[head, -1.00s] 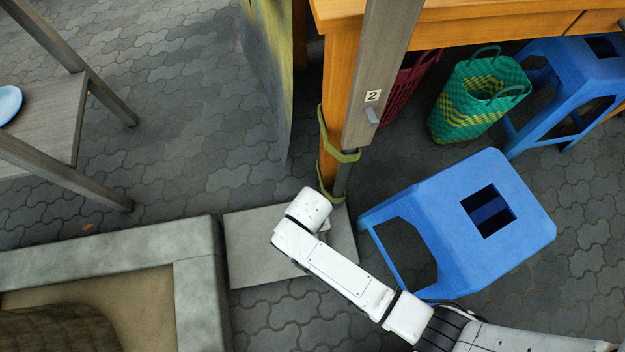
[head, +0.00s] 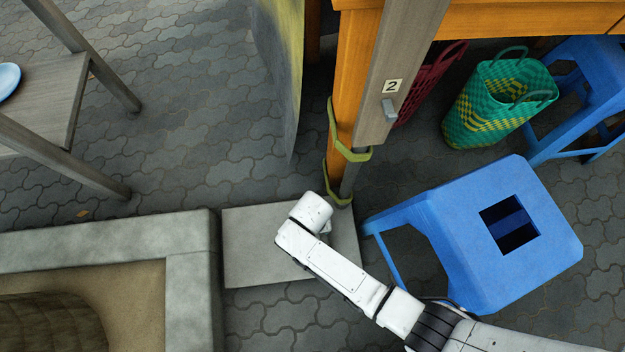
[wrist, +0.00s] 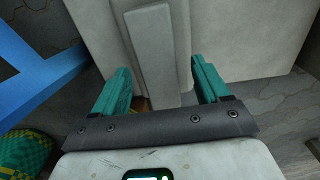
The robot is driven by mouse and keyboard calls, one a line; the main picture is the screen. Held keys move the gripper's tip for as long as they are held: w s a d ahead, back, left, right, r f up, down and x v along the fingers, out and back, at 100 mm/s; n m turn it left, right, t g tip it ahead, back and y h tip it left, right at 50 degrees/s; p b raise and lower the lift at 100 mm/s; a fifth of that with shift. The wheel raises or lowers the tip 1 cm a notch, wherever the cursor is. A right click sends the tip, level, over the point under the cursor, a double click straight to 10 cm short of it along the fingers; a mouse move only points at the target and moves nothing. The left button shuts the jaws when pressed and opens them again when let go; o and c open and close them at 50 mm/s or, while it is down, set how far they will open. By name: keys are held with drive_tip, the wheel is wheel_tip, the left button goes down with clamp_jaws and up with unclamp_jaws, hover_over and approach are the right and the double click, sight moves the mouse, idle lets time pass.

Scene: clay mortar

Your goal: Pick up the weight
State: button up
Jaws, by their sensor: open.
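No thing is marked as the weight. A flat light grey slab (head: 250,240) on the paving at the foot of the orange table leg fits it best. In the wrist view the slab (wrist: 240,40) spans the upper part, with a narrow raised grey block (wrist: 150,45) along its middle. I cannot tell whether slab and block are one piece. My gripper (wrist: 160,65) is open, with its teal fingers on either side of the block. Nothing is held. In the head view my white arm hides the fingers and the block.
A blue stool (head: 480,235) stands right of my arm. The orange table (head: 355,90) has a grey post (head: 397,60) labelled 2 beside its leg. A green-yellow basket (head: 490,105) stands behind the stool. A stone planter edge (head: 100,240) lies left of the slab.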

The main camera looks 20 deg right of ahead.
wheel_tip(320, 180, down, 3)
drive_tip(key=shift+b, duration=0.7)
drive_tip(key=shift+c, duration=0.4)
clamp_jaws()
drive_tip(key=shift+w+r, duration=0.2)
drive_tip(key=shift+r, duration=0.05)
